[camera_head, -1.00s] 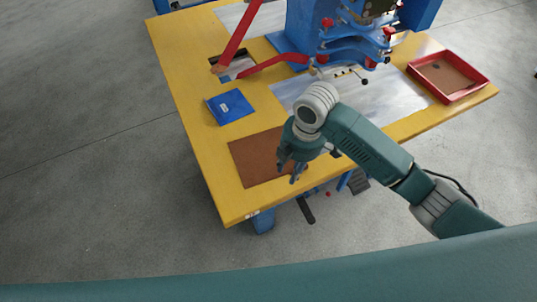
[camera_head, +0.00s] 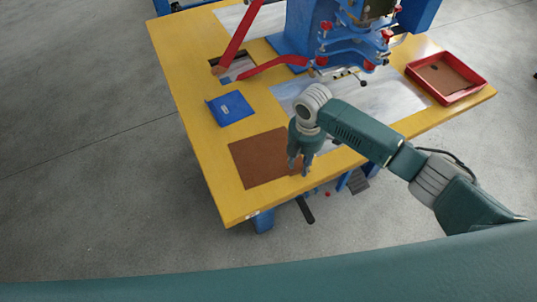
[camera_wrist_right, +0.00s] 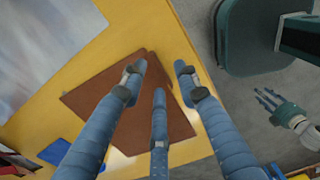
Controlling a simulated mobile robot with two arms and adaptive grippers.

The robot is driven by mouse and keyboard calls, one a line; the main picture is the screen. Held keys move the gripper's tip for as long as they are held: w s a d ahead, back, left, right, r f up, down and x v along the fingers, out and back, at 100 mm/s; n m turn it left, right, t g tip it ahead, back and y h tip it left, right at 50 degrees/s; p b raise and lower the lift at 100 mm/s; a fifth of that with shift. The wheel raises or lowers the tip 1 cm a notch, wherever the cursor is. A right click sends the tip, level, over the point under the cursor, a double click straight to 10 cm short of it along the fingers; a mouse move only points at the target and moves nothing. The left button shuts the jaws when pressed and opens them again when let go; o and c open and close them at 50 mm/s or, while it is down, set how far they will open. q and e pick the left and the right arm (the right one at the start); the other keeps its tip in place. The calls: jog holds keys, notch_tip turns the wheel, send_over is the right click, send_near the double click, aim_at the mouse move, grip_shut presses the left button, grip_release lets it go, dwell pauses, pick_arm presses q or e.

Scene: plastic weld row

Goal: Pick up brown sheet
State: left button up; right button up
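The brown sheet (camera_head: 255,162) lies flat near the front edge of the yellow table. In the right wrist view the brown sheet (camera_wrist_right: 138,122) shows behind my fingers, with a second, slightly offset edge at its top. My right gripper (camera_head: 299,172) points down at the sheet's right edge. In the right wrist view my right gripper (camera_wrist_right: 159,78) has its fingers apart with nothing between them. Contact with the sheet cannot be told. My left gripper (camera_wrist_right: 264,97) shows small at the right of the wrist view, its fingers apart and empty; the head view does not show it.
The yellow table (camera_head: 185,70) carries a blue folder-like item (camera_head: 230,108), a grey metal plate (camera_head: 395,95) and a blue machine (camera_head: 305,30) with red handles. A red tray (camera_head: 447,78) with brown material stands at the right. Yellow table surface left of the sheet is bare.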

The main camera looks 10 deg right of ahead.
jog(key=shift+f, duration=1.15)
grip_shut()
jog(key=shift+r, duration=0.2)
